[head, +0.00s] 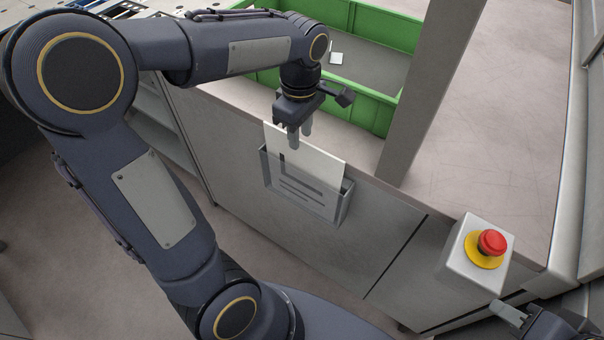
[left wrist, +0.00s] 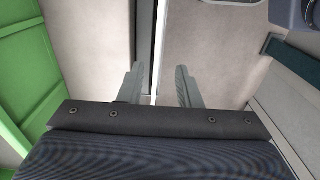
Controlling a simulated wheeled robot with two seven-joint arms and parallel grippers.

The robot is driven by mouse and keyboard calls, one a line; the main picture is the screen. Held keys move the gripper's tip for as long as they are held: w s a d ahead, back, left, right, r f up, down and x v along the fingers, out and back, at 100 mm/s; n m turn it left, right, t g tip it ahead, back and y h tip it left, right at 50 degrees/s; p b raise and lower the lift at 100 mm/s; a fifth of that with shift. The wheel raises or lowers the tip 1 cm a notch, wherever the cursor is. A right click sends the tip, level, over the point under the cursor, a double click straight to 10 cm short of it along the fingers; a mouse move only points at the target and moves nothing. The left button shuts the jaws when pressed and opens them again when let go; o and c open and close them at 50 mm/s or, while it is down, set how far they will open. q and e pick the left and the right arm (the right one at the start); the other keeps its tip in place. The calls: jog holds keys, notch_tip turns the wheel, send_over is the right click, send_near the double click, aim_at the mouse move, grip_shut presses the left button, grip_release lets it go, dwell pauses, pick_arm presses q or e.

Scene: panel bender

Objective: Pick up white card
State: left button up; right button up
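The white card (head: 316,168) stands upright in a grey wall holder (head: 335,207) on the front of the cabinet. Its upper part sticks out above the holder, and dark print shows through the holder's front. My left gripper (head: 300,136) points down at the card's upper left edge. In the left wrist view its two fingers (left wrist: 157,88) are apart, with a thin pale upright edge between them, probably the card's. I cannot tell whether either finger touches it.
A green bin (head: 365,98) with a small white item (head: 336,58) inside stands on the counter behind the card. A grey post (head: 418,100) rises right of the holder. A red emergency button (head: 492,242) on a white box sits at the right. The counter beyond the post is clear.

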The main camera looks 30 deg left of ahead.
aim_at(301, 151)
pick_arm(q)
jog(key=f, duration=0.6)
jog(key=shift+w+f, duration=0.2)
jog(key=shift+f, duration=0.15)
grip_shut()
